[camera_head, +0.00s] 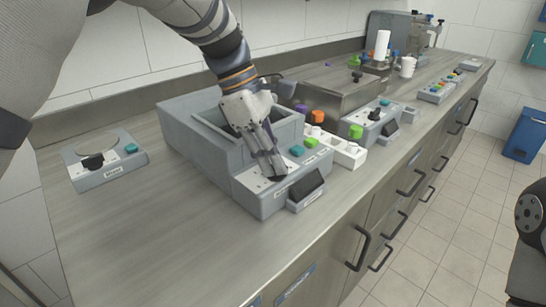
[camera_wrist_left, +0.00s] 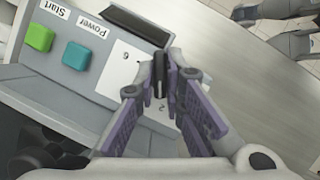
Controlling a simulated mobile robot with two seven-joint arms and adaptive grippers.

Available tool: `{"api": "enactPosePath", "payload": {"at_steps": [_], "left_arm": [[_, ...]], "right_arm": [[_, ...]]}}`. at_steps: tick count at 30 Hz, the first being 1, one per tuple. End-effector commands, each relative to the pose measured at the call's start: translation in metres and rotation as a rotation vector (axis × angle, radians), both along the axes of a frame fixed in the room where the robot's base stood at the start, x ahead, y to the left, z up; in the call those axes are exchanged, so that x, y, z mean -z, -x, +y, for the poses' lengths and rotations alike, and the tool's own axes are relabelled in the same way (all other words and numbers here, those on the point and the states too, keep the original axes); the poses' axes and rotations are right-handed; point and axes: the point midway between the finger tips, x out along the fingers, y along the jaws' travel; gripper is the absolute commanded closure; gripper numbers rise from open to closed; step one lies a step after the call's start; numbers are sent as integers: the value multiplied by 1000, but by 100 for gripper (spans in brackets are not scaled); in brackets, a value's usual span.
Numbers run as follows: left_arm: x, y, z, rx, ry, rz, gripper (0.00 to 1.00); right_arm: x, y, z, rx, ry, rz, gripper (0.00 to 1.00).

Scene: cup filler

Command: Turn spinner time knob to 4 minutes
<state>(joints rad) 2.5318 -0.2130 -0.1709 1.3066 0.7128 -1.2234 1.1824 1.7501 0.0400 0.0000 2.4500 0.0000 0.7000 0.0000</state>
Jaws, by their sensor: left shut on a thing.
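The spinner (camera_head: 182,135) is a large grey box with an open top on the near part of the counter. Its front panel has a white dial plate (camera_wrist_left: 120,67), where a 6 and a 2 can be read. My left gripper (camera_head: 279,174) reaches down onto this plate and is shut on the time knob. The knob (camera_wrist_left: 160,88) shows in the left wrist view only as a dark strip between the fingertips. In the head view the fingers hide it. I cannot read which number it points to. My right gripper is not in view.
A teal Power button (camera_wrist_left: 76,55) and green Start button (camera_wrist_left: 40,37) sit beside the dial. A dark tilted screen (camera_head: 306,187) is at the panel's front edge. A grey mixer (camera_head: 110,170) stands left. White blocks with coloured caps (camera_head: 345,155) stand right. The front counter is clear.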

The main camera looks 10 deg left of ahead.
Motion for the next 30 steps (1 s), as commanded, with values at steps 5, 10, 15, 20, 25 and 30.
{"api": "enactPosePath", "payload": {"at_steps": [5,10,15,20,25,30], "left_arm": [[1,-2,0,87,2,1,100],[2,-3,0,226,3,1,100],[3,-4,0,389,3,3,100],[3,-5,-1,539,2,1,100],[3,-5,-2,687,2,2,100],[2,-5,-2,811,0,0,100]], "right_arm": [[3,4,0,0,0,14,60],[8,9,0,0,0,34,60],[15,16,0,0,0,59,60],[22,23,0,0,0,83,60],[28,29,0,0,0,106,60],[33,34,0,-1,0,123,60]]}}
